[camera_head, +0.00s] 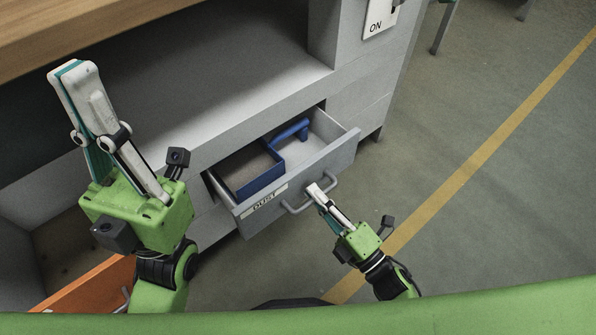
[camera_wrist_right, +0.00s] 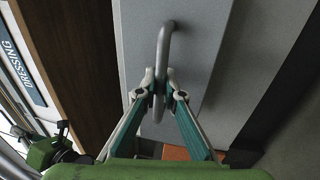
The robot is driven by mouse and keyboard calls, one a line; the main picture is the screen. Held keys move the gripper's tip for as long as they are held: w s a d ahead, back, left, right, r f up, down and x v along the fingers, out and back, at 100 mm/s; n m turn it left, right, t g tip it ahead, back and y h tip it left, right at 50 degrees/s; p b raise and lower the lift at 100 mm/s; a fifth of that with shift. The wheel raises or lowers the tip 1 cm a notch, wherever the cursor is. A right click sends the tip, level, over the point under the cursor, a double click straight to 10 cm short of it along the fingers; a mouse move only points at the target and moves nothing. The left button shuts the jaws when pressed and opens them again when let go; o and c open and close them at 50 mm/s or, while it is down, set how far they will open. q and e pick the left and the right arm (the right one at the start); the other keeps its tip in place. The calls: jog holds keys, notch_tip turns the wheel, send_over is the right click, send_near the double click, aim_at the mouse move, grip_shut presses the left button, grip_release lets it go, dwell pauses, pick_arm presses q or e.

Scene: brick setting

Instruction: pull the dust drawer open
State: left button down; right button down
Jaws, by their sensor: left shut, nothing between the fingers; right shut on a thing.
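The dust drawer (camera_head: 328,164) is a grey drawer with a "DUST" label (camera_head: 263,200) on its front. In the head view it stands partly open, pulled out of the grey cabinet. Its bar handle (camera_head: 292,209) also shows in the right wrist view (camera_wrist_right: 165,38). My right gripper (camera_head: 318,190) is shut on the handle; in the right wrist view its fingertips (camera_wrist_right: 159,86) close around the bar in front of the grey drawer front (camera_wrist_right: 210,45).
An orange drawer (camera_head: 95,287) stands open at lower left. A wooden top (camera_head: 60,25) is at upper left. A "DRESSING" sign (camera_wrist_right: 22,65) shows in the wrist view. The floor (camera_head: 480,200) at right is clear.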

jog(key=r+p+v, duration=0.2)
jog(key=v, duration=1)
jog(key=shift+s+d, duration=0.35)
jog(key=shift+r, duration=0.15)
jog(key=c, duration=2.2)
grip_release()
jog(key=shift+o, duration=0.2)
jog(key=v, duration=1.2)
